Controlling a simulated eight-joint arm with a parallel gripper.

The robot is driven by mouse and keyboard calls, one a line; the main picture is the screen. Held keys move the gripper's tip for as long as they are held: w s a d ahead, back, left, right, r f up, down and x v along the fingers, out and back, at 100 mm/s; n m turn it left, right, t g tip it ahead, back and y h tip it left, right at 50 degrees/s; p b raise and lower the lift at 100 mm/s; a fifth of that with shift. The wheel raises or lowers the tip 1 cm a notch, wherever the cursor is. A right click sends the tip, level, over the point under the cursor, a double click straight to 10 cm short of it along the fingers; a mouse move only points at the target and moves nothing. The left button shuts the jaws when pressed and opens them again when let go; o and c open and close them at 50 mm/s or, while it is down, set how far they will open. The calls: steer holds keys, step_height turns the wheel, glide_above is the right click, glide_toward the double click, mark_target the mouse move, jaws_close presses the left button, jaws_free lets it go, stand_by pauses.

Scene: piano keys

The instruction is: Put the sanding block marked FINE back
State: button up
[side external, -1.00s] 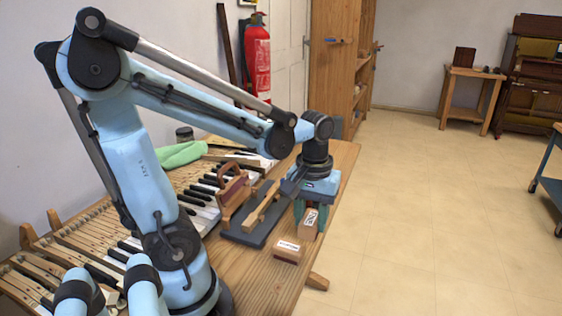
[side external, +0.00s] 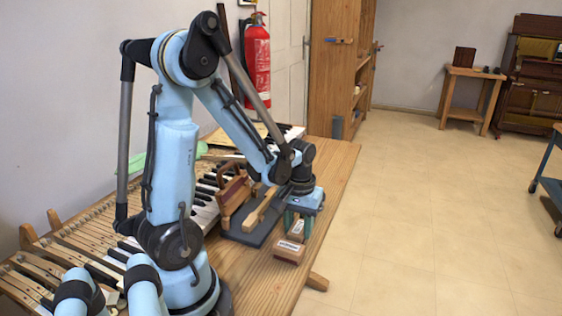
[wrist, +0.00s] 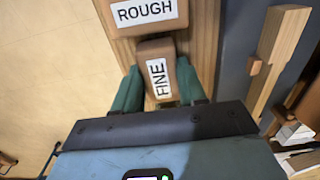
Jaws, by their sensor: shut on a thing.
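The sanding block marked FINE (wrist: 157,68) is wooden with a white label. My gripper (side external: 299,221) is shut on it, with a green finger on each side in the wrist view. The FINE block also shows in the side view (side external: 297,231), low over the front of the bench. A second block marked ROUGH (wrist: 143,14) lies just beyond the FINE block's end in the wrist view. The ROUGH block also shows in the side view (side external: 289,252). The two blocks are very close. I cannot tell whether they touch, or whether FINE rests on the bench.
A dark board (side external: 246,232) with a wooden piece (side external: 262,207) on it lies beside the blocks. A wooden-handled holder (side external: 233,192) and the piano keys (side external: 206,215) are behind it. The bench edge (side external: 335,208) is close by, with open floor beyond.

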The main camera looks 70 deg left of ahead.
mark_target(299, 228)
steer(key=shift+f, duration=0.25)
steer(key=o, duration=1.2)
step_height(299, 228, up, 12)
steer(key=w+d+r+m+t, duration=0.1)
steer(key=d+m+t, duration=0.6)
steer(key=d, duration=0.6)
steer(key=shift+w+m, duration=0.2)
steer(key=shift+m, duration=0.8)
steer(key=shift+a, duration=0.1)
